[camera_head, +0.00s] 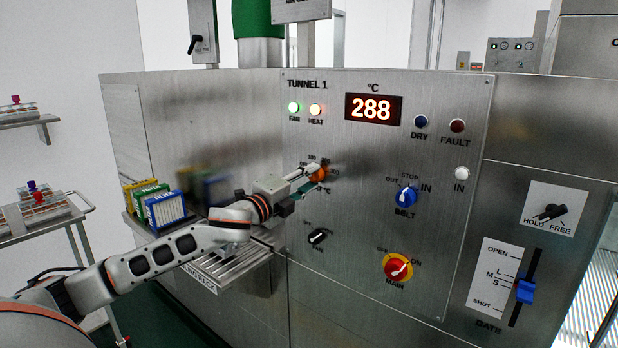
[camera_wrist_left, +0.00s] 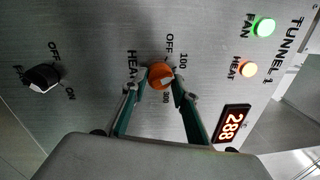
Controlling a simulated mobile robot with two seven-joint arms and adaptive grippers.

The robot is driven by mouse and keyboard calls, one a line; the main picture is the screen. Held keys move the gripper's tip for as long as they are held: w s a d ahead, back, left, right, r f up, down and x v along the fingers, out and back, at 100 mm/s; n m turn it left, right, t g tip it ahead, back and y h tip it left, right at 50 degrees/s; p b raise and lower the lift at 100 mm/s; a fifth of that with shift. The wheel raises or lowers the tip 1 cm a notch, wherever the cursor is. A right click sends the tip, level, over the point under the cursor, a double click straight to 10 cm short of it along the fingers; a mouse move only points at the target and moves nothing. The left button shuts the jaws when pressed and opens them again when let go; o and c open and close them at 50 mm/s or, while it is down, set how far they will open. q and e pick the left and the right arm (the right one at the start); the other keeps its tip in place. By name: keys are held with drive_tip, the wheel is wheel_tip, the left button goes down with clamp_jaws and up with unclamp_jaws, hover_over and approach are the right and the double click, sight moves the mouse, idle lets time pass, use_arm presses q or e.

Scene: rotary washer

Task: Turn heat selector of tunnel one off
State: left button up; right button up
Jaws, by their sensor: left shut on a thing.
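The tunnel 1 panel (camera_head: 340,235) carries an orange heat selector knob (camera_head: 319,174). In the left wrist view the heat selector (camera_wrist_left: 160,76) shows a pale pointer mark on its face, with OFF, 100 and other labels around it. My left gripper (camera_head: 311,177) is shut on this knob, its two green-edged fingers on either side of it in the left wrist view (camera_wrist_left: 160,84). The exact pointer setting is hard to tell. The heat lamp (camera_head: 315,109) glows orange, the fan lamp (camera_head: 293,107) glows green, and the display (camera_head: 372,109) reads 288. My right gripper is not in view.
Below the heat knob is a black fan knob (camera_head: 317,237). To the right are a blue belt knob (camera_head: 407,196) and a red main switch (camera_head: 398,267). A blue gate lever (camera_head: 525,291) is at far right. Colored boxes (camera_head: 165,210) stand left, beside my arm.

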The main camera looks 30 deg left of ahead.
use_arm(q)
drive_tip(key=n, duration=0.5)
drive_tip(key=shift+f, duration=0.1)
drive_tip(key=shift+n+y, duration=0.5)
drive_tip(key=shift+n, duration=1.6)
drive_tip(key=shift+d+n, duration=0.1)
drive_tip(key=shift+n, duration=0.2)
drive_tip(key=o, duration=1.1)
drive_tip(key=shift+c, duration=0.2)
drive_tip(key=shift+s, duration=0.15)
drive_tip(key=s, duration=1.1)
drive_tip(key=shift+s+a+f, duration=0.2)
drive_tip(key=shift+s+f, duration=0.05)
drive_tip(key=shift+s, duration=0.1)
drive_tip(key=shift+f, duration=0.1)
